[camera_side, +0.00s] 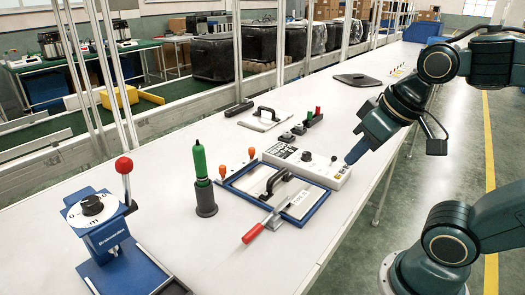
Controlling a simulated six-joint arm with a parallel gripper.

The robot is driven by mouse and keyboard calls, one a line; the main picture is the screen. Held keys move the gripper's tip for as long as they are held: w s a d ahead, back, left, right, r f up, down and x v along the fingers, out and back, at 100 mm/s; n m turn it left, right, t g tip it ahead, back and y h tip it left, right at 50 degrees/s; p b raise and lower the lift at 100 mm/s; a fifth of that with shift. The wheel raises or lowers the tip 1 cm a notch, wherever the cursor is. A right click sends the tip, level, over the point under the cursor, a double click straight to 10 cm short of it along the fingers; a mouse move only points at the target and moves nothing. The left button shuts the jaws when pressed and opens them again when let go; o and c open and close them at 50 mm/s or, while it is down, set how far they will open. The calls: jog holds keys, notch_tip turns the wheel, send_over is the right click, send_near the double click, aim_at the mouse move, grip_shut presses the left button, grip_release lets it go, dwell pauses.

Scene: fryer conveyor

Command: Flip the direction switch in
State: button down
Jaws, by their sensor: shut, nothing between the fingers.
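A long white control box (293,161) lies on the white table, with a dark printed panel on its left part, a small dark knob (306,156) near its middle and small controls (340,170) at its right end. I cannot tell for sure which of these is the direction switch or which way it is set. My gripper (350,158) points down and left, with its blue tip right at the box's right end. Its fingers are shut and hold nothing. I cannot tell whether the tip touches the box, and it may hide part of the controls there.
A blue-framed tray (231,185) with a black handle and a red-handled lever (254,233) lies in front of the box. A green-handled tool (199,160) stands in a dark holder to the left. A blue device (95,225) is front left. The table's right edge is clear.

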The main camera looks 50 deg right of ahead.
jog(key=w+d+f+m+g+h, duration=0.1)
jog(key=w+d+m, duration=0.4)
jog(key=d+m, duration=0.25)
jog(key=w+d+f+m+g+h, duration=0.1)
jog(key=w+d+f+m, duration=0.1)
jog(key=w+d+m, duration=0.5)
jog(key=d+f+m, duration=0.3)
jog(key=d, duration=0.3)
jog(key=s+d+f+m+g, duration=0.1)
jog(key=d+f+m, duration=0.2)
jog(key=d, duration=0.4)
jog(key=d+f+m+g, duration=0.1)
jog(key=d+f+m, duration=0.2)
jog(key=d+m, duration=0.2)
jog(key=shift+s+d+f, duration=0.2)
jog(key=shift+d+f, duration=0.1)
jog(key=shift+d, duration=0.4)
jog(key=shift+f+m, duration=0.15)
jog(key=shift+m, duration=0.1)
